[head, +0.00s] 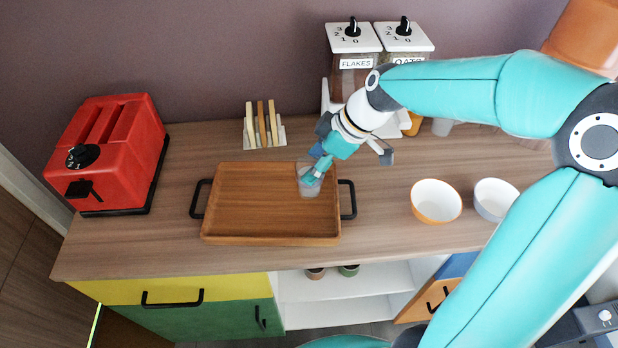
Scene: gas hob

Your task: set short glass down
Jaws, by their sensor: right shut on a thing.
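A short clear glass (310,188) is at the right end of the wooden tray (250,205), just inside its right rim. My right gripper (316,172) reaches in from the right and is shut on the glass near its rim. The glass looks upright, and its base is over or on the tray floor; I cannot tell whether it touches. The rest of the tray is empty. My left gripper is not in view.
A red toaster (110,150) stands at the left and a toast rack (263,125) behind the tray. Two bowls, one orange (436,201) and one pale (494,199), sit to the right. Dispensers labelled FLAKES (356,63) and OATS (404,50) stand at the back.

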